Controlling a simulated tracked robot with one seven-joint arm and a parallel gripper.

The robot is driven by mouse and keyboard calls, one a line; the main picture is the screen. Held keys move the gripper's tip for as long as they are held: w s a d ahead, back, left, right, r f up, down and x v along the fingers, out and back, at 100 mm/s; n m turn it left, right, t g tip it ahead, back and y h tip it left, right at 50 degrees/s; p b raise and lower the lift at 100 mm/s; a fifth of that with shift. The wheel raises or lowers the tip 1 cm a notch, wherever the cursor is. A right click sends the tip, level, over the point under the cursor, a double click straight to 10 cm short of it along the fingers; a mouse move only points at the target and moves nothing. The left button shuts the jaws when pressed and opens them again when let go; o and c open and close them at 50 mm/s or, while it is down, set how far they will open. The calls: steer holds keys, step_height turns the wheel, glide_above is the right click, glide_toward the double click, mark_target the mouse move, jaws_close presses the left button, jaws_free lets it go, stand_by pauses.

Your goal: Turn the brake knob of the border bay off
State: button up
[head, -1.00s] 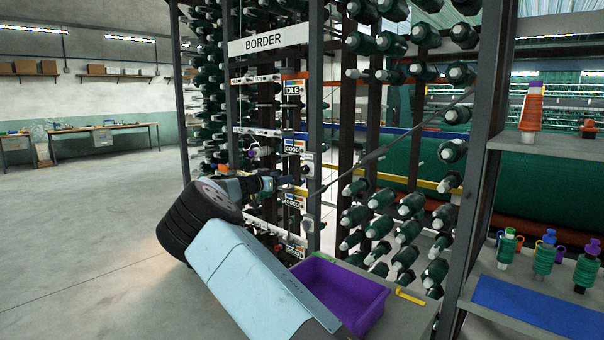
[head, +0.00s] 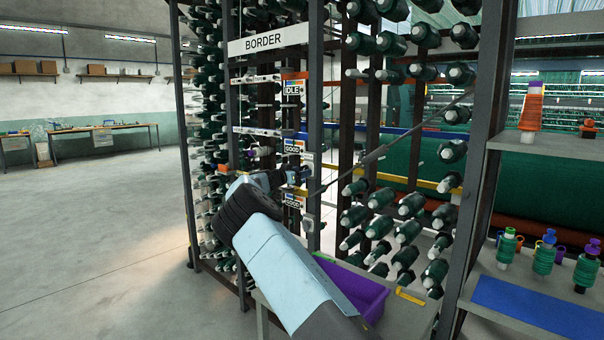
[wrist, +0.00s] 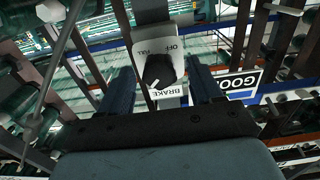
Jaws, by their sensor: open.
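The border bay stands under a BORDER sign (head: 270,38) on a dark rack post. In the wrist view, the black brake knob (wrist: 159,70) sits on a light plate (wrist: 145,50) with upside-down lettering, including OFF and BRAKE. A small white mark on the knob lies toward the BRAKE lettering. My gripper (wrist: 161,78) is open, one finger on each side of the knob, with visible gaps; contact cannot be seen. In the head view my gripper (head: 290,178) is at the post beside the GOOD labels, and the knob cannot be made out there.
An IDLE label (head: 292,89) is higher on the post. A thin diagonal rod (head: 372,155) runs close right of the gripper. Green bobbins fill the rack around it. A purple bin (head: 365,295) lies below my arm. Open floor (head: 90,240) is at left.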

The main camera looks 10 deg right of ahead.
steer(key=shift+w+d, duration=0.35)
steer(key=shift+d, duration=0.2)
steer(key=c, duration=1)
